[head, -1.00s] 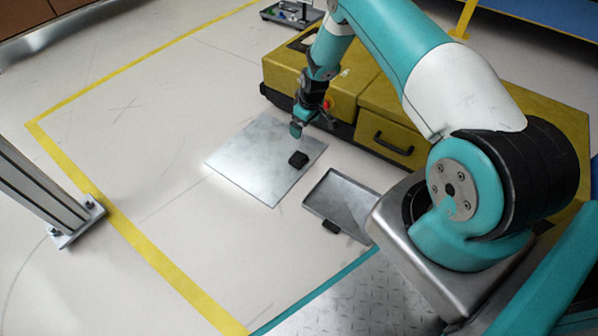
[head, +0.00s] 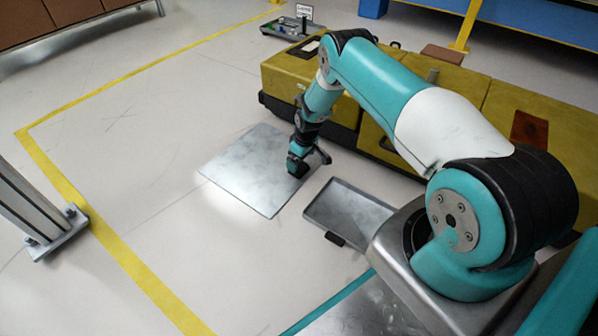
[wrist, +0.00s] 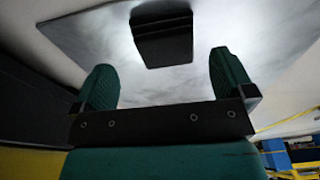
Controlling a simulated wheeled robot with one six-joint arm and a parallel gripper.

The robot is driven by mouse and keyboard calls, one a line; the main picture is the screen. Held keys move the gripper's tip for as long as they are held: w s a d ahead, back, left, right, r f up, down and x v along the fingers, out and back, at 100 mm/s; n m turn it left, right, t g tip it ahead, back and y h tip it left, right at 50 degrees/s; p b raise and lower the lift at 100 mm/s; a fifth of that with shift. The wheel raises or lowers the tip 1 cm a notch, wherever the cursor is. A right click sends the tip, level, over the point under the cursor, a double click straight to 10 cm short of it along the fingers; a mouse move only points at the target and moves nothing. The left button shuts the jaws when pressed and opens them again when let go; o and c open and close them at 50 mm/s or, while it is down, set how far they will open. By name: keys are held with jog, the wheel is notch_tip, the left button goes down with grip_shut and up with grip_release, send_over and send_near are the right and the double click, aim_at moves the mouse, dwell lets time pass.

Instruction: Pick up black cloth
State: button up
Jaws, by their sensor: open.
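The black cloth (wrist: 162,38) shows in the wrist view as a small, dark, folded block with ridged layers. It lies on the silver metal plate (wrist: 80,32). My gripper (wrist: 164,80) is open, with its two teal fingers apart and nothing between them. The cloth is just ahead of the fingertips, roughly centred between them. In the head view my gripper (head: 296,166) is low over the right part of the plate (head: 240,172) and points down. There the cloth merges with the dark gripper or is hidden by it.
A shallow grey tray (head: 347,212) lies to the right of the plate. A yellow cabinet (head: 500,120) stands behind them. A grey post (head: 30,205) stands at left. The floor left of the plate is clear. A small tray of parts (head: 290,28) is at the back.

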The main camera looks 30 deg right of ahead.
aim_at(299, 167)
jog(key=f+b, duration=0.2)
jog(key=f, duration=0.1)
jog(key=f+b, duration=0.1)
jog(key=shift+w+a+f, duration=0.25)
jog(key=shift+a, duration=0.1)
jog(key=shift+r, duration=0.15)
jog(key=c, duration=1)
jog(key=shift+r, duration=0.1)
notch_tip(299, 167, up, 20)
jog(key=p, duration=1.1)
